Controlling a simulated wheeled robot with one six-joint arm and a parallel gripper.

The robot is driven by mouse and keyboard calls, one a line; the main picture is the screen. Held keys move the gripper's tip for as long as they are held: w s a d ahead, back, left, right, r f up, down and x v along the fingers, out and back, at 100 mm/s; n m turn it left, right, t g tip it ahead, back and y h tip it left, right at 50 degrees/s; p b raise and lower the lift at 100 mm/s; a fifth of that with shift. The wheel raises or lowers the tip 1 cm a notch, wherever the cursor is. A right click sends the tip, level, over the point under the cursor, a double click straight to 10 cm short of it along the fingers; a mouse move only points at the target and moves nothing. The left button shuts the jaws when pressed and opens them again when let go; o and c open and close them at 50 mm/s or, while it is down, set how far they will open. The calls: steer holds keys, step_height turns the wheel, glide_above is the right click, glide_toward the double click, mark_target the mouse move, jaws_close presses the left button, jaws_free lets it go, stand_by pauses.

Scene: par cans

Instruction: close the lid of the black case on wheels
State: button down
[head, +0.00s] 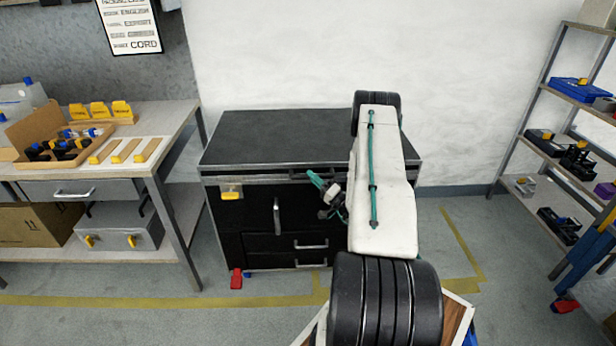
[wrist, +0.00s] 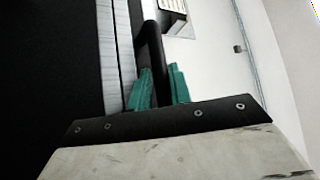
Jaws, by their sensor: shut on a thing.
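The black case on wheels (head: 245,215) stands against the back wall. Its lid (head: 280,138) lies flat or nearly flat over the top, with a pale metal edge along the front. I cannot tell whether a thin gap is left under it. My gripper (head: 324,185) is at the case's front, just below the lid's edge. In the wrist view my gripper's teal fingers (wrist: 161,78) are shut on a black handle (wrist: 151,45) beside two pale metal strips. My arm hides the case's right part in the head view.
A workbench (head: 185,112) with boxes and yellow blocks stands at the left. A metal shelf rack (head: 545,75) stands at the right. A yellow floor line (head: 150,301) runs in front of the case.

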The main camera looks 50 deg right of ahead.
steer(key=shift+s+f, duration=0.2)
steer(key=shift+f, duration=0.6)
steer(key=c, duration=1.4)
jaws_free()
steer(key=shift+f, duration=0.15)
steer(key=shift+o, duration=0.2)
steer(key=shift+w+a+r, duration=0.1)
steer(key=shift+w+r, duration=0.1)
steer(key=v, duration=0.7)
steer(key=shift+s, duration=0.4)
steer(key=shift+f, duration=0.1)
